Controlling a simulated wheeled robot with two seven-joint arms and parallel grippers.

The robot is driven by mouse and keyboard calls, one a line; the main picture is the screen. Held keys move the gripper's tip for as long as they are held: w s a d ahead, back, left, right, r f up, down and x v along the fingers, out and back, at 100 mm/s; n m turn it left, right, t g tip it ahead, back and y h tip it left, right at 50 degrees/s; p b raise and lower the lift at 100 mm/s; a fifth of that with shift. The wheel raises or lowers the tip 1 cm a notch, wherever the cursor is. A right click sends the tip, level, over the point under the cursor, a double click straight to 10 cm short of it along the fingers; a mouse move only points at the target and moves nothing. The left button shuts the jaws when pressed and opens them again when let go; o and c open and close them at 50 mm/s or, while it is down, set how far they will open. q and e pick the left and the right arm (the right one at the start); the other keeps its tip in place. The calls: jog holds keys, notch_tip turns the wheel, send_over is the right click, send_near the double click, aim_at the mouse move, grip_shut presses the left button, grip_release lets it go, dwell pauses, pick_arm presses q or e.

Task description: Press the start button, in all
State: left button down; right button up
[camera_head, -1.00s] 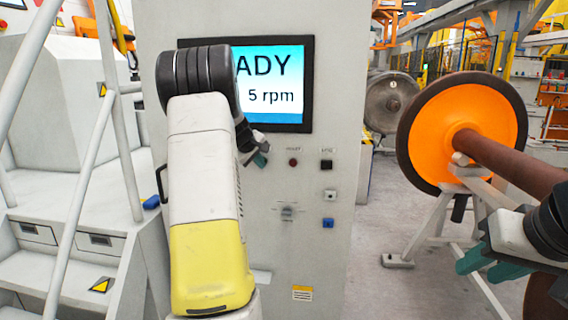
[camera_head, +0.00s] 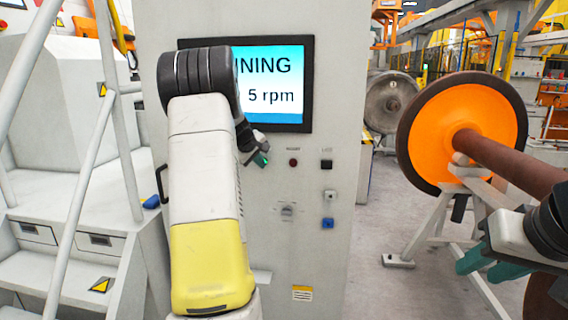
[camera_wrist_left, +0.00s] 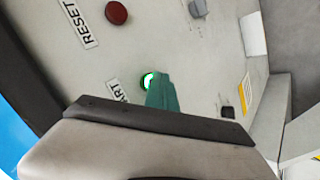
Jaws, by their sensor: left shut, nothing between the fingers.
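The start button (camera_wrist_left: 147,80) glows green in the left wrist view, beside a label partly hidden to "ART". My left gripper (camera_head: 262,160) is shut and empty at the cabinet front, just below the screen. In the left wrist view its teal fingertip (camera_wrist_left: 160,92) overlaps the button's edge; I cannot tell whether it presses or only sits close. In the head view my arm hides the button itself, with a green glint by the fingertips. The screen (camera_head: 275,85) reads "...NING" and "5 rpm", its left part hidden. My right gripper (camera_head: 482,265) is empty at right, its teal fingers apart.
The cabinet (camera_head: 330,270) carries a red reset button (camera_wrist_left: 116,12), a black knob (camera_head: 326,164) and a blue button (camera_head: 328,223). Steps with a handrail (camera_head: 75,200) stand at left. An orange wheel (camera_head: 455,110) on a stand is near my right gripper.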

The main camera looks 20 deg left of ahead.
pick_arm(q)
jog(key=shift+s+d, duration=0.15)
jog(key=shift+s, duration=0.45)
jog(key=shift+s, duration=0.1)
jog(key=shift+s+d, duration=0.2)
jog(key=shift+s, duration=0.6)
jog(key=shift+s+d, duration=0.15)
jog(key=shift+s, duration=0.6)
jog(key=shift+s+d, duration=0.2)
jog(key=shift+s, duration=0.6)
jog(key=s+d+r+m+h, duration=0.1)
jog(key=s+d+r+m, duration=0.2)
jog(key=s+d, duration=0.45)
jog(key=s+d+r+m+h, duration=0.2)
jog(key=s+d+r+m, duration=0.15)
jog(key=d, duration=0.65)
jog(key=s+d+f+m+g, duration=0.1)
jog(key=s+d+m, duration=0.2)
jog(key=s, duration=0.8)
jog(key=s+d+f+m+g, duration=0.1)
jog(key=s+d+f+m, duration=0.1)
jog(key=s+d, duration=0.5)
jog(key=s+m, duration=0.1)
jog(key=s, duration=0.3)
jog(key=shift+s+f+m+g, duration=0.15)
jog(key=shift+s+m+g, duration=0.1)
jog(key=shift+m+g, duration=0.15)
